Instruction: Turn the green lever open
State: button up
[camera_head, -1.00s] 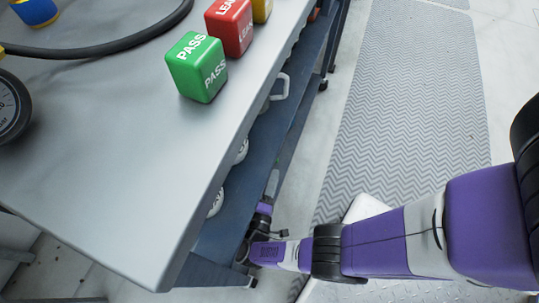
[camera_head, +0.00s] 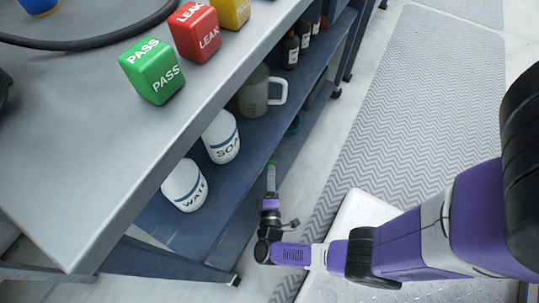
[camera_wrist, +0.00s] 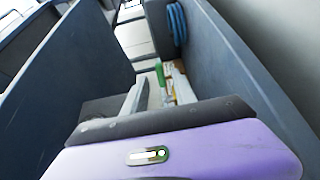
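My gripper (camera_head: 271,180) is low beside the blue-grey shelf unit, at the outer edge of its lower shelf. A small green strip (camera_head: 272,163) shows right at its tip; a thin green strip also shows ahead in the wrist view (camera_wrist: 160,74). I cannot tell whether this is the green lever or whether the gripper touches it. In the wrist view a grey finger (camera_wrist: 134,99) points forward between two dark blue-grey panels. The finger gap is not clear. No lever shows plainly in either view.
The grey tabletop (camera_head: 65,165) holds a green PASS cube (camera_head: 152,72), a red LEAK cube (camera_head: 195,32) and a yellow cube (camera_head: 232,12). White jars (camera_head: 186,186) and a pitcher (camera_head: 255,92) stand on the shelf below. A patterned floor mat (camera_head: 400,110) lies right.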

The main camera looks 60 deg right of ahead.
aim_at(271, 162)
jog(key=b+x, duration=0.2)
jog(key=x, duration=0.4)
jog(key=shift+w+d+f, duration=0.15)
jog(key=shift+w+d, duration=0.35)
jog(key=shift+d, duration=0.15)
grip_shut()
dwell(0.9)
